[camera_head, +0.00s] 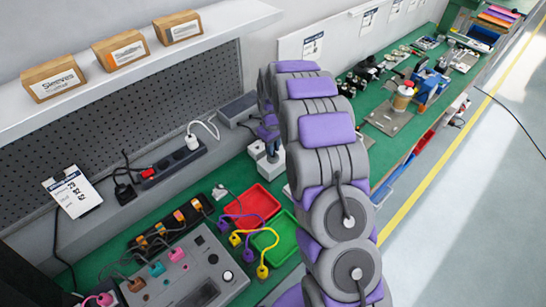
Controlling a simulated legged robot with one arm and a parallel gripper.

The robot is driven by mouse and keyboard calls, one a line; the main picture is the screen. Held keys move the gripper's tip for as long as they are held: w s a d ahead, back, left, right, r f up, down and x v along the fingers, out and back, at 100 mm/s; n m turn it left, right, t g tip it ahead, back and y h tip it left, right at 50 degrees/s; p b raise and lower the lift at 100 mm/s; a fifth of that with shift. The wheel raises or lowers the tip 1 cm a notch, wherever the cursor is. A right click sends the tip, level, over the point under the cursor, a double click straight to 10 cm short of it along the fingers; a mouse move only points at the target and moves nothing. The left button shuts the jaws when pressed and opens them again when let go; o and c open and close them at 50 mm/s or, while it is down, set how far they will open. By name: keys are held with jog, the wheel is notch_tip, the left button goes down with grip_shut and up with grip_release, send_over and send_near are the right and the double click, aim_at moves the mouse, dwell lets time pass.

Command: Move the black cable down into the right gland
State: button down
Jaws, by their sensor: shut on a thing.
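My arm bends over the bench, and its end, my gripper (270,147), points down beyond the arm's upper links. It is small and partly hidden behind the arm. It is shut on a dark, thin thing that fits the black cable, though its outline is hard to make out. A light grey block (269,168) stands on the green bench directly below the gripper. The right gland cannot be told apart at this size, nor whether the cable touches it.
Red (251,206) and green (276,238) trays with coloured cables lie left of my arm. A grey control panel (180,270) is at the lower left. A power strip (175,167) sits on the ledge. Cardboard boxes (120,49) stand on the shelf. Tools fill the bench's far end.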

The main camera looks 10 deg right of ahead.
jog(key=shift+r, duration=0.45)
dwell(0.6)
jog(key=shift+r+p, duration=1.6)
jog(key=shift+r, duration=2.2)
jog(key=w+d+p, duration=0.4)
jog(key=w+d, duration=0.1)
jog(key=d, duration=0.3)
jog(key=shift+d, duration=0.35)
jog(key=shift+f+p, duration=0.25)
jog(key=shift+p, duration=0.05)
